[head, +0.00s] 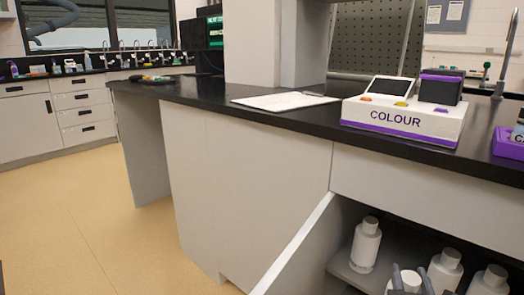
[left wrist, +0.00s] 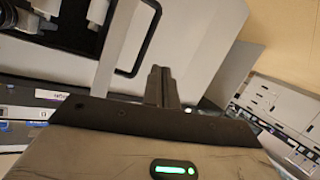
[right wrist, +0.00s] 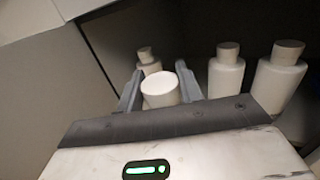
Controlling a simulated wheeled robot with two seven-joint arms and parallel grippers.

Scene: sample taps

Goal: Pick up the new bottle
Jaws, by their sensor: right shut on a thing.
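My right gripper (head: 407,274) is low at the right in the head view, inside the open cupboard under the bench. It is shut on a white bottle (head: 408,284), whose cap (right wrist: 160,87) shows between its two grey fingers in the right wrist view. The bottle's lower part is hidden, so I cannot tell whether it is clear of the shelf. No label on it is readable. My left gripper (left wrist: 162,84) shows only in the left wrist view, its fingers together with nothing between them.
Other white bottles stand close by: one behind (head: 365,246), two at the right (right wrist: 226,72) (right wrist: 279,78). The open cupboard door (head: 292,245) is to the left. Above is the black bench top with a COLOUR device (head: 404,117) and a white tray (head: 285,101).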

